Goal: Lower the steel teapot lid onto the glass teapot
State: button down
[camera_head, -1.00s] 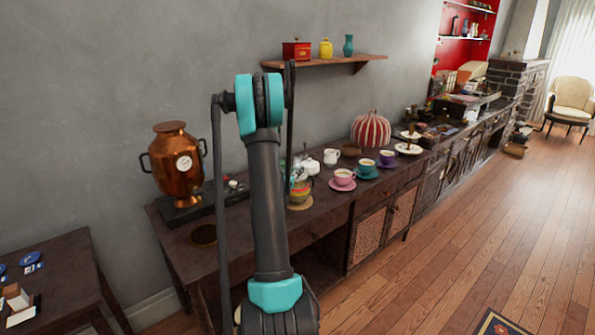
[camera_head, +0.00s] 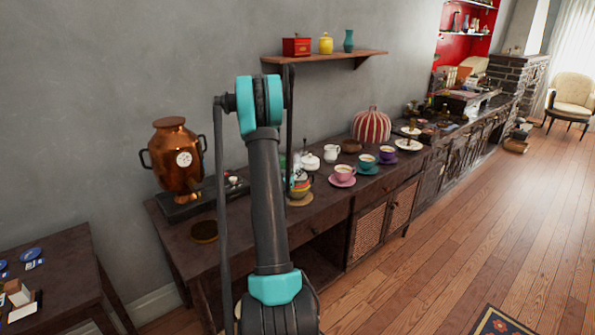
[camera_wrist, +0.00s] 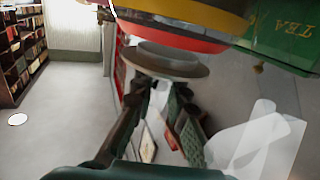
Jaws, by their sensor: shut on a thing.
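In the wrist view a round grey disc (camera_wrist: 172,58), which looks like the steel lid, sits at the tips of my gripper's dark fingers (camera_wrist: 158,98), and the fingers are shut on it. A rounded vessel with yellow, red and dark bands (camera_wrist: 185,22) is right beside the disc. I cannot tell whether they touch. In the head view this banded vessel (camera_head: 301,187) stands on a tan round mat and is partly behind my arm. It is in the glass teapot's likely place, but its glass is not clear. My gripper is mostly hidden in the head view.
A green tea tin (camera_wrist: 285,35) is close by. A white lidded pot (camera_head: 310,162), a white jug (camera_head: 331,153) and a cup on a pink saucer (camera_head: 342,183) stand near the mat. A copper urn (camera_head: 176,160) is left.

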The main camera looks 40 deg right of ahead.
jog(key=shift+f, duration=0.3)
dwell(0.5)
jog(key=c, duration=1.4)
grip_release()
jog(key=shift+c, duration=0.2)
jog(key=shift+o, duration=0.6)
jog(key=o, duration=0.4)
jog(key=shift+o, duration=0.2)
jog(key=shift+r, duration=0.1)
jog(key=shift+r, duration=3.45)
